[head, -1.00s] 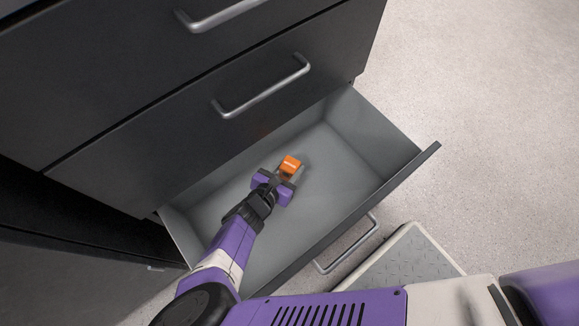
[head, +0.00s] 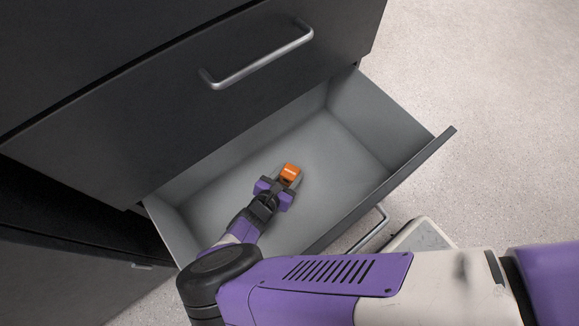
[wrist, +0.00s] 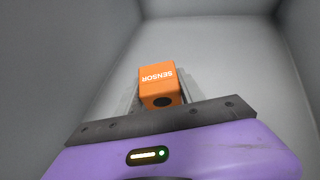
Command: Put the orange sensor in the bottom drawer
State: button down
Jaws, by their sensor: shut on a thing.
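The orange sensor (head: 290,172) is a small block inside the open bottom drawer (head: 372,118). In the wrist view the sensor (wrist: 158,87) shows the word SENSOR and a dark round spot on its near end. My gripper (head: 286,177) is shut on the sensor, down inside the drawer. In the wrist view the gripper's fingers (wrist: 160,92) lie on either side of the sensor, partly hidden by it. I cannot tell whether the sensor touches the drawer floor. The drawer is otherwise empty where I see it.
The dark cabinet has a closed drawer above with a metal handle (head: 258,58). The open drawer's front edge (head: 405,172) and side walls surround my arm. A grey step or plate (head: 422,236) stands on the floor in front. The speckled floor (head: 480,90) at right is clear.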

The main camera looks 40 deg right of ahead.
aim_at(286, 179)
jog(key=c, duration=0.7)
grip_release()
jog(key=p+v, duration=0.3)
jog(key=v, duration=0.3)
jog(key=shift+a+r, duration=0.3)
jog(key=shift+s+a+r, duration=0.1)
jog(key=shift+s+a, duration=0.15)
jog(key=shift+a, duration=0.1)
